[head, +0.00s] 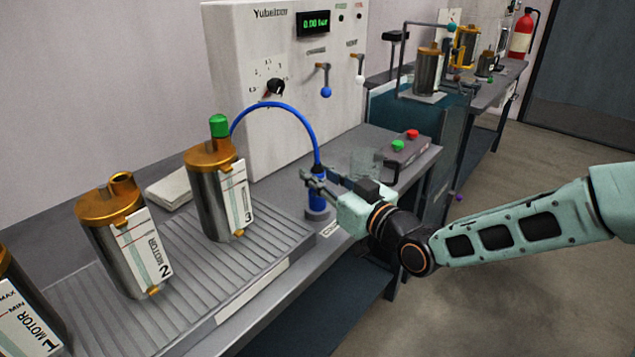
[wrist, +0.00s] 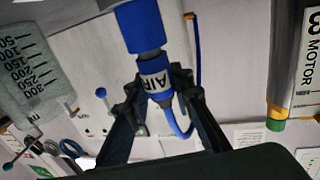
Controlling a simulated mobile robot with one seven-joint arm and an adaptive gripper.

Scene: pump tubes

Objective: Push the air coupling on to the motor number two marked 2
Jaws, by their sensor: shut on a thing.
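The blue air coupling (head: 319,196) is upright at the table's front edge, directly above or in a small grey round holder (head: 319,214); I cannot tell if it is seated. My gripper (head: 312,183) is shut on it from the right. In the wrist view the coupling (wrist: 154,82), labelled AIR, sits between the fingers (wrist: 158,95). Its blue hose (head: 283,106) arches to the machine panel. Motor number two (head: 122,245), a steel can with an orange-gold lid, stands on the ribbed tray at left. Its lid has an uncovered neck (head: 121,182).
Motor 3 (head: 213,200), with a green cap (head: 219,126), stands between the coupling and motor two. Motor 1 (head: 25,315) is at the lower left. The white machine (head: 270,65) stands behind. A clear beaker (head: 366,163) and a button box (head: 408,145) are behind my gripper.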

